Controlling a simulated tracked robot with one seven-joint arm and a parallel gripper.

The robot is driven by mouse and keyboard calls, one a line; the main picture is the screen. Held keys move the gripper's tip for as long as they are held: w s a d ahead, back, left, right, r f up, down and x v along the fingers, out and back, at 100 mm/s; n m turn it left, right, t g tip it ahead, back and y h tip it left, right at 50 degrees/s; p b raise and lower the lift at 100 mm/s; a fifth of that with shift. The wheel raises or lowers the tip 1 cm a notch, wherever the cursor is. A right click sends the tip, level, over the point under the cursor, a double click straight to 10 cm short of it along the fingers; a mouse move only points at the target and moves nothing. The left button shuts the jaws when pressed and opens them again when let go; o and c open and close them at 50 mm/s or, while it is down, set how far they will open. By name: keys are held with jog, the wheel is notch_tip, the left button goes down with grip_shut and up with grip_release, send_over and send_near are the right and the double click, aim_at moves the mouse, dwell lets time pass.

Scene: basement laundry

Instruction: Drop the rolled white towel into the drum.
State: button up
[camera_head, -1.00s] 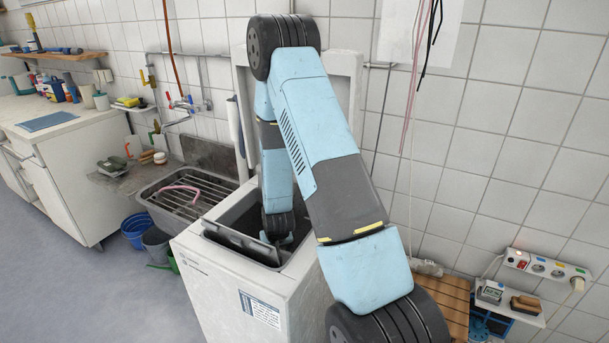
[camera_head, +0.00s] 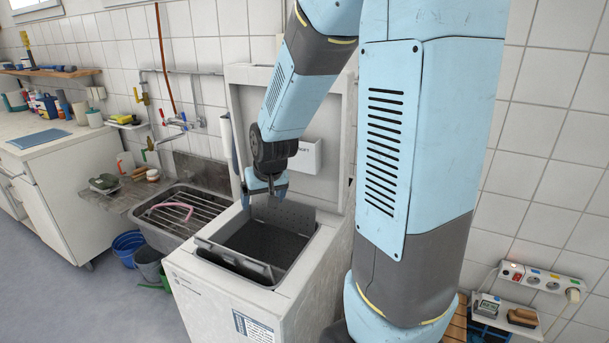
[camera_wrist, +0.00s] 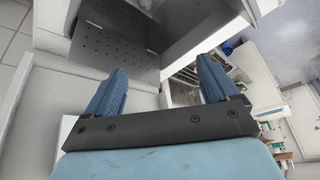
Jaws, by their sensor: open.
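The drum opening (camera_head: 262,246) is in the top of the white washing machine (camera_head: 215,292), whose lid stands up at the back. A perforated grey flap (camera_head: 285,214) stands at its back edge and also shows in the wrist view (camera_wrist: 118,45). My gripper (camera_head: 267,190) is above the back left of the opening, pointing down. In the wrist view its two blue fingers (camera_wrist: 160,86) are apart with nothing between them. I cannot make out the rolled white towel in either view; the drum's lower inside is dark and partly hidden.
A sink with a rack and a pink hose (camera_head: 172,212) stands left of the machine. Buckets (camera_head: 130,246) are on the floor before it. A white box-like piece (camera_head: 306,156) is at the raised lid. A small shelf with sockets (camera_head: 543,279) is at the right.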

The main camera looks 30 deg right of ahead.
jog(key=s+r, duration=0.8)
jog(key=s, duration=0.2)
jog(key=s+r, duration=0.8)
jog(key=s, duration=0.3)
jog(key=shift+s+d+r+n, duration=0.2)
jog(key=shift+s+d+n, duration=0.1)
jog(key=shift+d, duration=0.15)
jog(key=shift+c, duration=0.4)
